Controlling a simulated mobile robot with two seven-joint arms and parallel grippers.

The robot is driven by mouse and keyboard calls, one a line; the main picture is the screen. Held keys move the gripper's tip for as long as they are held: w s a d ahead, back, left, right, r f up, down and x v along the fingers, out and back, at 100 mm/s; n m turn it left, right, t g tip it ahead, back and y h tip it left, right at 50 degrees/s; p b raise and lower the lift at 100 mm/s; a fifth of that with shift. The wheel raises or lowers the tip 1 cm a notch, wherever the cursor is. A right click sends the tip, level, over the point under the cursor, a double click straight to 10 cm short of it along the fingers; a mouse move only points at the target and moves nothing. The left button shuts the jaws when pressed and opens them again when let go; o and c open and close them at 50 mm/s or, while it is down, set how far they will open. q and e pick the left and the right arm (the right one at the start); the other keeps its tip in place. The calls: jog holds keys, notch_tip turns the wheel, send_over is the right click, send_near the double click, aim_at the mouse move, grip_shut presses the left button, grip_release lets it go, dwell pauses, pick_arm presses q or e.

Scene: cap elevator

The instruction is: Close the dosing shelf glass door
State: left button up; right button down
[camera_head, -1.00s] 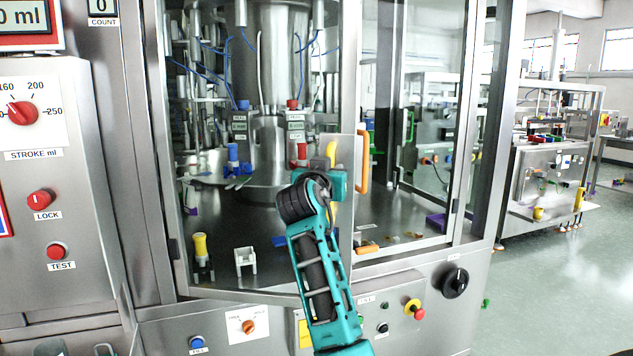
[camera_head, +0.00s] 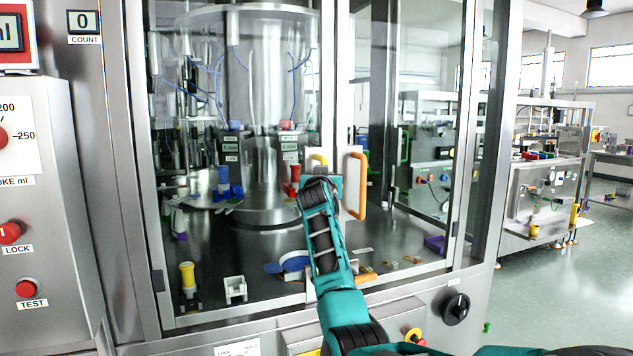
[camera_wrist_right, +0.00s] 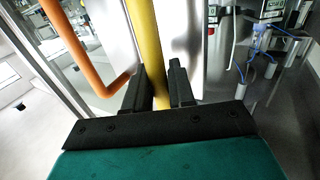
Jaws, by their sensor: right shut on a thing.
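The glass door (camera_head: 235,307) is the left steel-framed pane at the front of the dosing machine in the head view. It looks nearly in line with the right pane; I cannot tell whether it is fully shut. Its yellow handle (camera_head: 320,160) is mostly hidden behind my right gripper (camera_head: 320,183). In the right wrist view the yellow handle (camera_wrist_right: 147,45) runs between the black fingers of the gripper (camera_wrist_right: 157,88), which are shut on it. My left gripper is not in view.
An orange handle (camera_head: 359,187) stands just right of my gripper on the neighbouring pane; it also shows in the wrist view (camera_wrist_right: 82,50). A black knob (camera_head: 455,308) is on the lower panel. Inside are a yellow-topped piece (camera_head: 187,275) and a white holder (camera_head: 235,288).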

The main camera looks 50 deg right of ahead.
jog(key=c, duration=1.1)
grip_release()
jog(key=shift+s, duration=0.2)
jog(key=shift+a, duration=0.1)
jog(key=b+v, duration=0.1)
jog(key=v, duration=1.1)
jog(key=shift+s+a, duration=0.2)
jog(key=shift+a, duration=0.1)
